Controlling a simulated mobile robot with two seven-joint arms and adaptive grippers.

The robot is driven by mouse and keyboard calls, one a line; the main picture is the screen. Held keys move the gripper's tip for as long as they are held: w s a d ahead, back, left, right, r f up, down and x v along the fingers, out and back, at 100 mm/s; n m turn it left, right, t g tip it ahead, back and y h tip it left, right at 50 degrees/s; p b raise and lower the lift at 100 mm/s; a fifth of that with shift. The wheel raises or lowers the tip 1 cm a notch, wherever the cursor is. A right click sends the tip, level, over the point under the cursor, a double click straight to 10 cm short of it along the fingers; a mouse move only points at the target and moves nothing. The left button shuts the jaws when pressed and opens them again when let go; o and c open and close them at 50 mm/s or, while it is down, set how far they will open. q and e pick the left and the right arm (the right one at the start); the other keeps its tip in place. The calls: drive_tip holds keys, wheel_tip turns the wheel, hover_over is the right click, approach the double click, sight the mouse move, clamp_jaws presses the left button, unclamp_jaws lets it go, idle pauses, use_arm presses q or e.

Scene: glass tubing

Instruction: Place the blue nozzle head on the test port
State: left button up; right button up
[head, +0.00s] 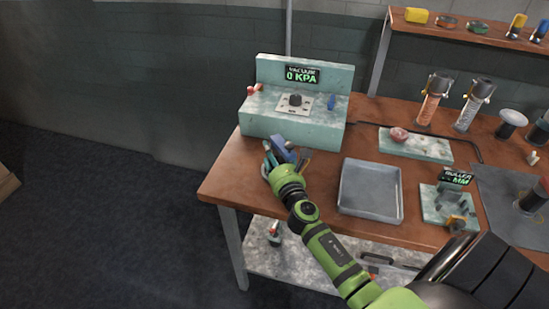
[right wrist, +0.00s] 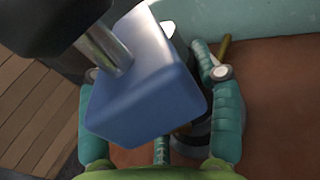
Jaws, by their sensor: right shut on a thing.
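The blue nozzle head (head: 281,147) is in my right gripper (head: 285,162), just in front of the teal vacuum station (head: 320,130). In the right wrist view, the blue block (right wrist: 145,100) looms large and tilted between the teal fingers, with a silver tube and a dark end at upper left. My right gripper is shut on it. The test port (head: 295,99) is a dark round fitting on a light plate on top of the station, beyond and above the gripper, apart from the nozzle. My left gripper is out of view.
The station's display (head: 302,75) reads 0 kPa. A grey tray (head: 344,205) lies to the right on the wooden table (head: 228,182). A red knob (head: 254,90) and a small blue part (head: 331,102) flank the port. Bare tabletop lies left of the gripper.

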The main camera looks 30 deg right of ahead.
drive_tip(key=shift+r, duration=0.2)
drive_tip(key=shift+f, duration=0.15)
drive_tip(key=o, duration=1.4)
drive_tip(key=shift+f, duration=0.1)
drive_tip(key=shift+o, duration=0.2)
drive_tip(key=shift+s, duration=0.15)
drive_tip(key=b+v, duration=0.1)
drive_tip(key=v, duration=0.9)
drive_tip(key=shift+s+a, duration=0.1)
drive_tip(key=shift+s, duration=0.3)
drive_tip(key=shift+s+a+r+b, duration=0.15)
drive_tip(key=shift+s+r+b, duration=0.15)
drive_tip(key=shift+s, duration=0.2)
drive_tip(key=shift+f, duration=0.1)
